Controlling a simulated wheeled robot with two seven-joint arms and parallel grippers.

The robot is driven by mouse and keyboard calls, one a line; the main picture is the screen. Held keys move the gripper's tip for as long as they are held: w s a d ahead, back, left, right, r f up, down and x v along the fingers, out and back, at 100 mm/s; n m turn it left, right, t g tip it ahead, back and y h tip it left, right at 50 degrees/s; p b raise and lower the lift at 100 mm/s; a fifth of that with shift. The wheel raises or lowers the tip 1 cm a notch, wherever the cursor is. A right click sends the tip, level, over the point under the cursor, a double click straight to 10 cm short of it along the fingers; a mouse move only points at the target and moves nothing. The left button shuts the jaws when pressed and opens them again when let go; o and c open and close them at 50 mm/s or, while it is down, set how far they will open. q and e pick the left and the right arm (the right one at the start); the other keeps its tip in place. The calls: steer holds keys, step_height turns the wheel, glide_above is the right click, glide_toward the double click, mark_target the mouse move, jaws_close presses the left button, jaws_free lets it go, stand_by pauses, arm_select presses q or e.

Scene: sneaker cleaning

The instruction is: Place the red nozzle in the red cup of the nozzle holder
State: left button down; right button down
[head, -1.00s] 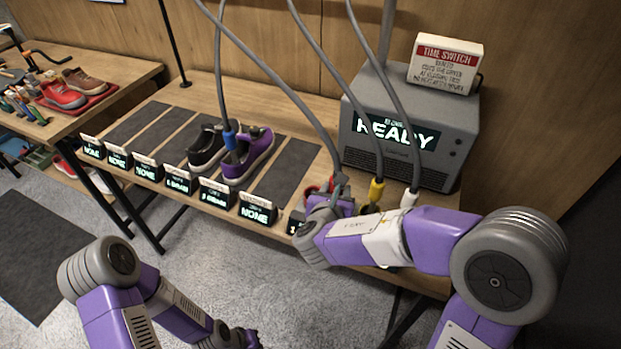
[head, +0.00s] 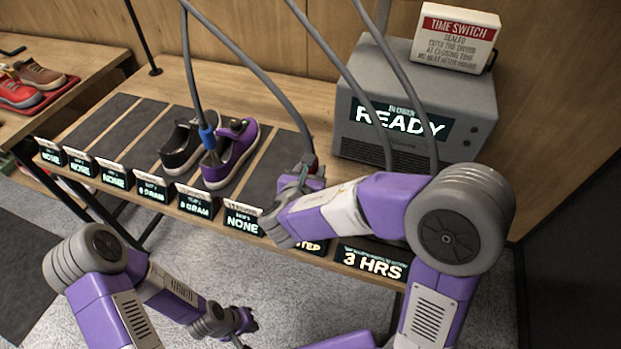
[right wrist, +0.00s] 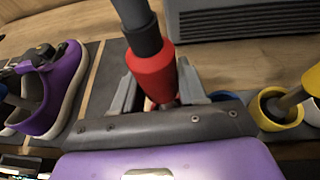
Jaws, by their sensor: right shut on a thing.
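The red nozzle (right wrist: 152,75) hangs on a thick grey hose and sits between the fingers of my right gripper in the right wrist view. My right gripper (right wrist: 155,98) is shut on it. I cannot make out the red cup. My left gripper (head: 238,322) hangs low at the front; its jaw opening is unclear.
A purple sneaker (head: 231,154) and a black one stand on the dark mats, with another hose ending at the purple one. A grey dryer box (head: 413,130) reading READY stands at the back right. Label displays line the front edge of the table (head: 228,82).

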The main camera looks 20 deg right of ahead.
steer(key=shift+f, duration=0.7)
steer(key=shift+r, duration=0.1)
steer(key=shift+f+b, duration=0.25)
steer(key=shift+b, duration=0.05)
steer(key=c, duration=0.6)
jaws_free()
steer(key=shift+r, duration=0.1)
